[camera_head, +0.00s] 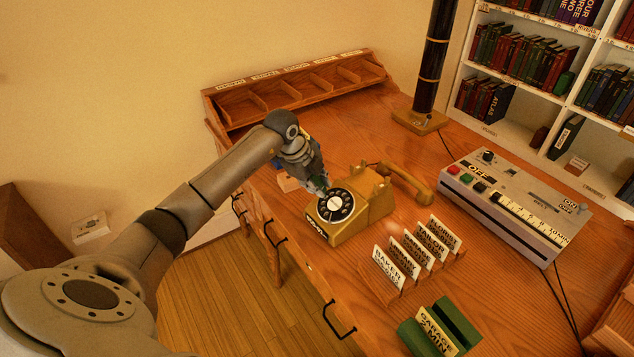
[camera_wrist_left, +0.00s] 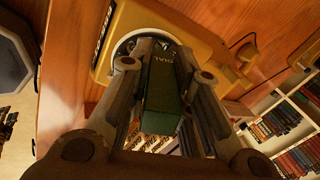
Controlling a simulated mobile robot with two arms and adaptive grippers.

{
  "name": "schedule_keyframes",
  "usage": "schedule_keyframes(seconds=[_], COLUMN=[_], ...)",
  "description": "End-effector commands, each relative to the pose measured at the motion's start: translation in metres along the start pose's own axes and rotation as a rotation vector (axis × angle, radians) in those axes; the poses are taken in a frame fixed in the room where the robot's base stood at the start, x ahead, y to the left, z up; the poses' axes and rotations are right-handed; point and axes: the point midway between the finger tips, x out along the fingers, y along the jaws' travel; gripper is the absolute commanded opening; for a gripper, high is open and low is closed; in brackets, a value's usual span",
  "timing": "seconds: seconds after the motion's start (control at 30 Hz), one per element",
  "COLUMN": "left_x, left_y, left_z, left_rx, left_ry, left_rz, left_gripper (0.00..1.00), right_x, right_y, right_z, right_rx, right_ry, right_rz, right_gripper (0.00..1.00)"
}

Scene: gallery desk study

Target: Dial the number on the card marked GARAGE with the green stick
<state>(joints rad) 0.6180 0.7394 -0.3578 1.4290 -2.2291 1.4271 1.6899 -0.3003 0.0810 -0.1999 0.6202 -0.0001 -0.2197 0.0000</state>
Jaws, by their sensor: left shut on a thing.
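A mustard-yellow telephone (camera_head: 372,208) with a black rotary dial (camera_head: 347,214) stands on the desk. The dial is partly hidden behind the fingers in the left wrist view. My left gripper (camera_head: 319,187) is at the dial's upper-left edge. It is shut on the green stick (camera_wrist_left: 162,98), which lies between its fingers and points toward the dial; whether its tip touches cannot be told. My right gripper is not in view.
The handset (camera_head: 408,182) is at the phone's right. A wooden rack (camera_head: 452,258) holds several name cards, BAKER in front. A grey control box (camera_head: 515,205) marked OFF stands right. An empty compartment tray (camera_head: 290,92), a dark column (camera_head: 433,60) and bookshelves (camera_head: 550,25) are behind.

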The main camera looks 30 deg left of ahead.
Motion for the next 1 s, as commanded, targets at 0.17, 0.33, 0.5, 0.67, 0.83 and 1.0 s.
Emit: schedule_keyframes(seconds=[0.17,0.33,0.5,0.67,0.83,1.0], left_x=[0.001,0.004,0.009,0.011,0.01,0.01], left_y=[0.0,0.0,-0.001,-0.001,-0.001,-0.003], left_z=[0.0,0.0,0.0,0.0,0.0,-0.001], left_rx=[0.0,0.0,0.0,0.0,0.0,0.0], left_ry=[0.0,0.0,0.001,0.0,0.0,0.001], left_rz=[0.0,0.0,-0.002,-0.002,-0.002,-0.002], left_gripper=[0.0,0.0,0.0,0.0,0.0,0.0], right_x=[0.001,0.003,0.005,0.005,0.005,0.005], right_y=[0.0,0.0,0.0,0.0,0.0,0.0], right_z=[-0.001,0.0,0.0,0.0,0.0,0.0], right_rx=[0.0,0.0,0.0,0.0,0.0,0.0], right_ry=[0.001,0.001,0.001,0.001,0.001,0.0], right_rz=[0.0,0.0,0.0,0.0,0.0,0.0], right_gripper=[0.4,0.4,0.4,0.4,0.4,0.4])
